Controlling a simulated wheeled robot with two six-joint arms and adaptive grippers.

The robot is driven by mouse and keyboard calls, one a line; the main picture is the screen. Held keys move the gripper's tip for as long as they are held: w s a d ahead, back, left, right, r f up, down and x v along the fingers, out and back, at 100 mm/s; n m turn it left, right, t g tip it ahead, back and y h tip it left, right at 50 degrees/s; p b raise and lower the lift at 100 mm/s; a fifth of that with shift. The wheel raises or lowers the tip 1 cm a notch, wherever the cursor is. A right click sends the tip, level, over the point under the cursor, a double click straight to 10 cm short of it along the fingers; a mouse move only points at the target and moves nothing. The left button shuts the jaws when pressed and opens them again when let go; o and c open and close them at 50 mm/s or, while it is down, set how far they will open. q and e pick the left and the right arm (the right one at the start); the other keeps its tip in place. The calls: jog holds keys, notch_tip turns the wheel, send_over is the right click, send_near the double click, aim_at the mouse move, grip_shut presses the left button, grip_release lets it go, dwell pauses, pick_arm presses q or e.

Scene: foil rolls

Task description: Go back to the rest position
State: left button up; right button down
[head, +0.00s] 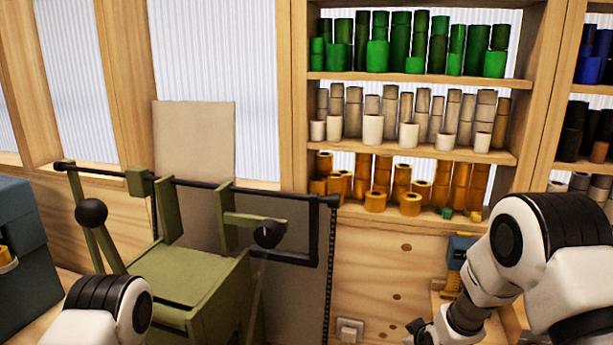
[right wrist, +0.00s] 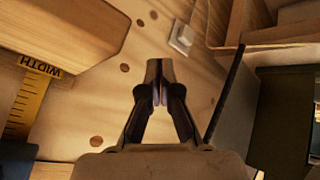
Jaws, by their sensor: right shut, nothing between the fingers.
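My right gripper (right wrist: 159,72) is shut and empty in the right wrist view, with its fingertips together in front of a wooden panel (right wrist: 100,105). In the head view my right arm comes in at the lower right, and part of its gripper (head: 424,334) shows at the bottom edge. My left arm shows only as a white and black link at the bottom left; its gripper is out of view. Foil rolls stand on the shelves: green rolls (head: 400,42) on top, beige and grey rolls (head: 373,128) in the middle, orange rolls (head: 375,200) below.
A green machine (head: 190,275) with black bars and knobs stands left of centre. A blue-grey box (head: 22,225) is at the far left. Blue rolls (head: 590,68) stand at the far right. A yellow ruler strip (right wrist: 25,100) and white socket (right wrist: 182,40) show in the wrist view.

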jog(key=s+f+m+g, duration=0.2)
jog(key=s+f+g, duration=0.1)
jog(key=s+f, duration=0.8)
jog(key=s+f+m+g, duration=0.2)
jog(key=s+f, duration=0.1)
jog(key=s, duration=1)
jog(key=s+f+m+g, duration=0.2)
jog(key=s+g, duration=0.1)
jog(key=s, duration=1.1)
notch_tip(320, 180, down, 8)
jog(key=s+b, duration=0.1)
jog(key=b, duration=0.7)
jog(key=shift+s+d+m, duration=0.3)
jog(key=shift+d, duration=0.1)
